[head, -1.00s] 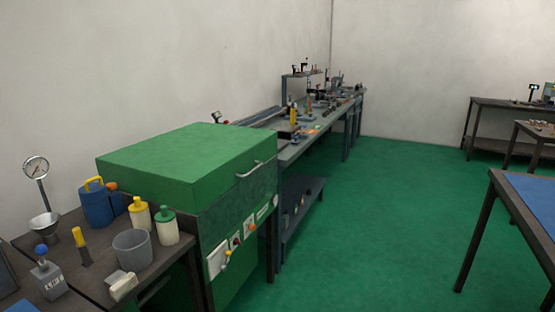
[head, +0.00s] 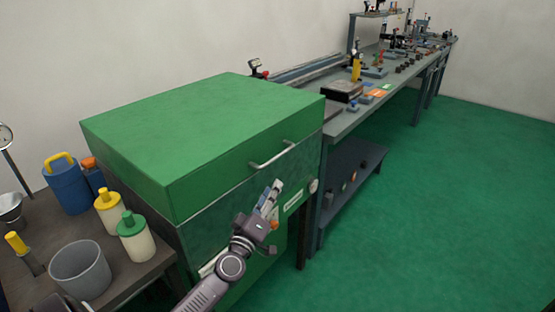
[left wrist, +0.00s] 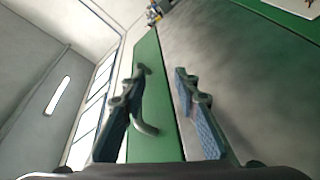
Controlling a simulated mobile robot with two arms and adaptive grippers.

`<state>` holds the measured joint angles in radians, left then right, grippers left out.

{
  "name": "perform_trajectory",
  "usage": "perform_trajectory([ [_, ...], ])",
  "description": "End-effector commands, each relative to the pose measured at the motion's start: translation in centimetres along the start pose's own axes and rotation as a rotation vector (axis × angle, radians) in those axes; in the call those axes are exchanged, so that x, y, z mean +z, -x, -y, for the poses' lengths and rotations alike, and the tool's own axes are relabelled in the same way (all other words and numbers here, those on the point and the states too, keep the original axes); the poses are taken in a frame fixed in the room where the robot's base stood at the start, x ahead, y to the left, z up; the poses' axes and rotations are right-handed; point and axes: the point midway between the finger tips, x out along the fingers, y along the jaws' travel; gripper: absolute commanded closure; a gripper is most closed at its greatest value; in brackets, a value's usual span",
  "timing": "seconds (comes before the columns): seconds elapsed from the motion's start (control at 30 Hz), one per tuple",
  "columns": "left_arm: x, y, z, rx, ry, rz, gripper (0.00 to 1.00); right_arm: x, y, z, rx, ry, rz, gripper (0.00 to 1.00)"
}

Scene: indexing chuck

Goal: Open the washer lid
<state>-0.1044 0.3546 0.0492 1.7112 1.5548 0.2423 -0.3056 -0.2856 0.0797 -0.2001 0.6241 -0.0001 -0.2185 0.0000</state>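The washer is a green box with a green lid (head: 190,130), closed, in the head view. Its silver bar handle (head: 272,156) is on the lid's front face. My left gripper (head: 271,196) is in front of the washer, just below the handle and apart from it in the picture. In the left wrist view the two blue-padded fingers (left wrist: 165,115) are spread and empty. There the lid's green front (left wrist: 150,75) runs ahead between them, and the handle (left wrist: 147,127) shows near the left finger, partly hidden by it. My right gripper is not in view.
A side bench with a grey bucket (head: 80,270), a cream bottle with a green cap (head: 136,240) and a blue can (head: 66,186) stands left of the washer. A long workbench (head: 350,120) with tools runs behind it. The green floor (head: 440,200) at right is clear.

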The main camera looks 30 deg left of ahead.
Motion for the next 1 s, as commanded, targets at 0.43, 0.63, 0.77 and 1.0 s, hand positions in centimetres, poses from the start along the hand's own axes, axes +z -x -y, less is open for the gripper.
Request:
perform_trajectory([
  [0.43, -4.3, -3.4, -4.0, 0.054, 0.103, -0.075, 0.71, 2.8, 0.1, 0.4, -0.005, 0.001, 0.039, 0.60],
  [0.63, -4.4, -6.3, -4.1, 0.054, 0.102, -0.073, 0.71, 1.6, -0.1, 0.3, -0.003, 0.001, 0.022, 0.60],
  [0.77, -4.5, -7.6, -4.0, 0.053, 0.102, -0.073, 0.71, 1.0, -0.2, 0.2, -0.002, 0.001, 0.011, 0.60],
  [1.0, -4.5, -8.6, -4.1, 0.052, 0.102, -0.071, 0.71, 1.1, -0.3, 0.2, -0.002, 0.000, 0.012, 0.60],
])
